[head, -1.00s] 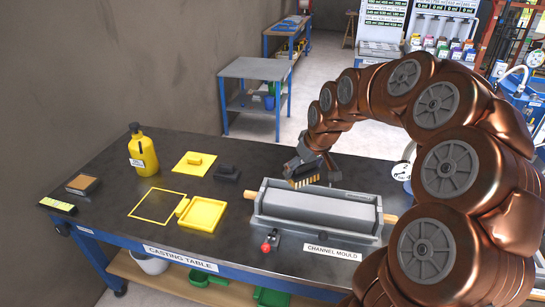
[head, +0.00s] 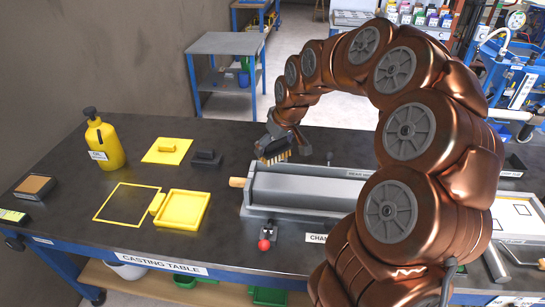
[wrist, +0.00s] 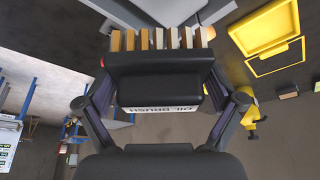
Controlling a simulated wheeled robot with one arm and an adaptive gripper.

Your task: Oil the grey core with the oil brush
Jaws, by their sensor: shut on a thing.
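The grey core (head: 315,188) is a long bar with a wooden left end (head: 237,182). It lies lengthwise in the grey channel mould (head: 270,212) on the casting table; my arm hides its right part in the head view. My gripper (head: 280,146) is shut on the oil brush (head: 272,158), a black block with tan bristles pointing down. The brush is near the core's left end, at its far side in the head view. I cannot tell whether the bristles touch it. In the wrist view the labelled brush (wrist: 160,88) sits between both fingers.
A yellow bottle (head: 104,143), yellow lidded plate (head: 167,151), black block (head: 206,158) and yellow tray (head: 183,210) lie to the left. A red-knobbed part (head: 265,243) stands before the mould. The table's middle left is open around a yellow outline (head: 128,203).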

